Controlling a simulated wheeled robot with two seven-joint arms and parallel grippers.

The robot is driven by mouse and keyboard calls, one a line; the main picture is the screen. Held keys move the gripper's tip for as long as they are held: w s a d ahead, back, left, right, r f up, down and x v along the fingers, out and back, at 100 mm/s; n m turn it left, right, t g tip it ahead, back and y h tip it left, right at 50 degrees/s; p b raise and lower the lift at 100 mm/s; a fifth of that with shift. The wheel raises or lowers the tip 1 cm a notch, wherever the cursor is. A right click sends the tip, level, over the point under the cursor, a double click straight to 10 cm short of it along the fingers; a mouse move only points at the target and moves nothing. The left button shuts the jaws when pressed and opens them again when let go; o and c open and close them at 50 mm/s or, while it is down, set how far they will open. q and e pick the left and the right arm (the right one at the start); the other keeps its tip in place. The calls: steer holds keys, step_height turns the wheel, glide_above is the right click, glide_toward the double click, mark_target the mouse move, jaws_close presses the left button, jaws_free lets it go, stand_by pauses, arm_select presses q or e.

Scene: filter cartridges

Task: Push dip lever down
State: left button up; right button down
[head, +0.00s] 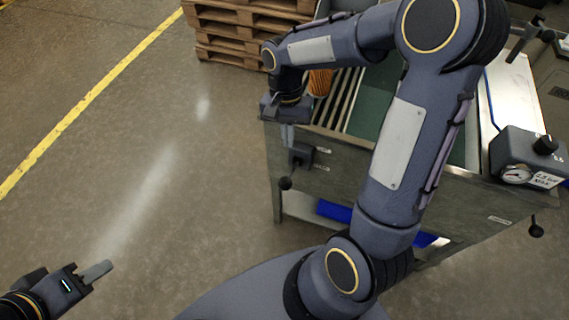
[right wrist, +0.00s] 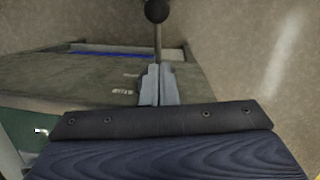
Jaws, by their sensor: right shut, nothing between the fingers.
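A lever with a black ball knob (head: 285,183) sticks out from a dark block (head: 301,155) at the bench's front left corner. In the right wrist view its knob (right wrist: 156,11) and thin rod show beyond my fingertips. My right gripper (head: 288,137) is shut and empty, pointing down just above that block. In the right wrist view its fingers (right wrist: 157,85) line up with the rod; I cannot tell whether they touch it. A second black-knobbed lever (head: 536,230) is at the front right. My left gripper (head: 97,271) is far left, away from the bench; its finger gap is unclear.
The bench (head: 330,180) holds dark slats and a green surface, partly hidden by my right arm. An orange pleated cartridge (head: 320,82) stands behind my right gripper. A gauge box (head: 525,160) sits at the right. Wooden pallets (head: 245,30) stand behind. The left floor is clear.

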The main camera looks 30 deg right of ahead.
mark_target(292, 172)
steer(key=s+a+f, duration=0.2)
steer(key=s+f, duration=0.1)
steer(key=f, duration=0.3)
steer(key=shift+s+a, duration=0.15)
steer(key=shift+s, duration=0.1)
steer(key=shift+f+b, duration=0.2)
steer(key=shift+b, duration=0.1)
